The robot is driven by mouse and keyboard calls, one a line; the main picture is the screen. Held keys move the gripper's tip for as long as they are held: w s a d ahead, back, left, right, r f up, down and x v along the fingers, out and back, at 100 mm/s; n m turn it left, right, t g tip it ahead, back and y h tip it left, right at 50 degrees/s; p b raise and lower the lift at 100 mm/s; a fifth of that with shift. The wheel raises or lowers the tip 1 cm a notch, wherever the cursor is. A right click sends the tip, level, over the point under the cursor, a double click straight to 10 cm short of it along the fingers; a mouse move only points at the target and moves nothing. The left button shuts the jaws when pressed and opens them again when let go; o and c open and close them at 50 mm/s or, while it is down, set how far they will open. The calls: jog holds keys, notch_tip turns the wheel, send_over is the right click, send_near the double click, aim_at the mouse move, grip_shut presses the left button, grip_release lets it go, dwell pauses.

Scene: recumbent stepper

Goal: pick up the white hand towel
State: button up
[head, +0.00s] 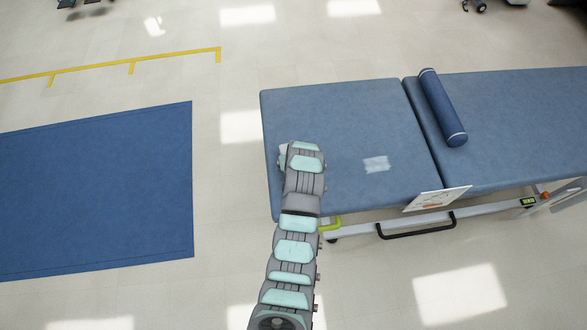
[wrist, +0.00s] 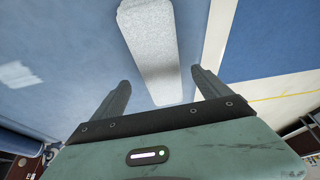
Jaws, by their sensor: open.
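The white hand towel (wrist: 152,45) shows in the wrist view as a long, pale, textured shape over a blue surface. Its near end lies between the two dark fingers of my gripper (wrist: 160,76). The fingers are apart, with a gap to the towel on each side. In the head view my arm's end is over the left part of the blue treatment table (head: 340,125) and hides the gripper. A small pale patch shows left of the arm's end there; I cannot tell whether it is the towel.
A dark blue bolster (head: 442,108) lies across the table at the right. A white card (head: 437,199) and a black handle (head: 415,231) are at the table's front edge. A blue mat (head: 95,190) lies on the floor at left, with clear floor between.

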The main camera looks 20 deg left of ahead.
jog(key=shift+s+x, duration=0.15)
jog(key=shift+x, duration=1.15)
jog(key=shift+s+x, duration=0.15)
jog(key=shift+x, duration=1.15)
jog(key=shift+d+f, duration=0.15)
jog(key=shift+d, duration=0.05)
jog(key=c, duration=1.6)
notch_tip(320, 180, up, 20)
